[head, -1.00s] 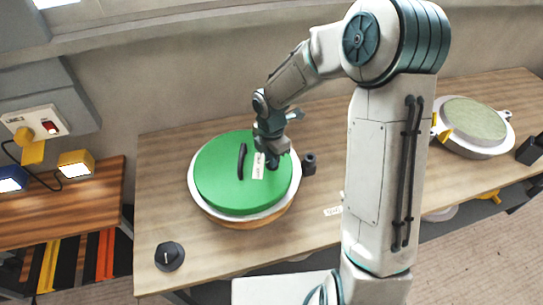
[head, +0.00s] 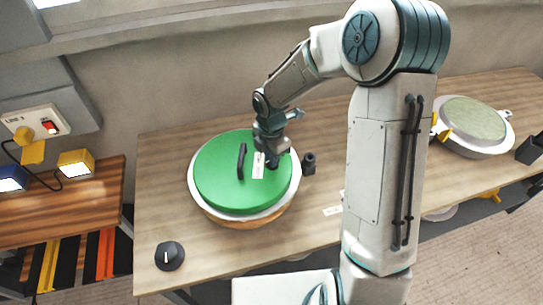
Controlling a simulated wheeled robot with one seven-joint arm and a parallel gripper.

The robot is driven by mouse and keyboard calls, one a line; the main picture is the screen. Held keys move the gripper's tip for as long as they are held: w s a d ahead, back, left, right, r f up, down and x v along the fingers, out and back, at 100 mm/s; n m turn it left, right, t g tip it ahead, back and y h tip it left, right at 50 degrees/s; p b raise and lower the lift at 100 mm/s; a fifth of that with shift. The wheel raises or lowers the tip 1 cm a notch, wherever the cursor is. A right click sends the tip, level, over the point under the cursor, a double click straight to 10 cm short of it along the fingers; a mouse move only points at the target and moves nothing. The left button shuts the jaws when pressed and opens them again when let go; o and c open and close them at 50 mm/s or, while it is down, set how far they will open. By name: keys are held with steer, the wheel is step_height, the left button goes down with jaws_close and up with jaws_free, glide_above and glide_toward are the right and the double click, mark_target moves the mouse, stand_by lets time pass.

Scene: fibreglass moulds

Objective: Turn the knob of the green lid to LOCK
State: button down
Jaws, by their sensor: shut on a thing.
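The green lid (head: 225,183) is a round disc on a white-rimmed round mould (head: 203,210) with a wooden-coloured base, on the wooden bench. A black bar handle (head: 241,161) stands near the lid's middle. A white label (head: 258,166) with small, unreadable text lies to the right of the handle. My gripper (head: 272,160) points down at the lid's right part, just right of the label. It is shut on the lid's knob, which is mostly hidden by the fingers, so I cannot tell where the knob points.
A black dial (head: 170,256) with a white mark sits at the bench's front left. A small black part (head: 309,163) stands right of the lid. A second mould (head: 474,128) with a pale green top is at the far right. A switch box (head: 36,122) and lamps are at left.

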stand_by(0.3)
steer(key=c, duration=1.4)
jaws_free()
steer(key=shift+c, duration=0.2)
steer(key=shift+r, duration=0.1)
step_height(320, 180, up, 14)
steer(key=b, duration=0.1)
steer(key=shift+f, duration=0.2)
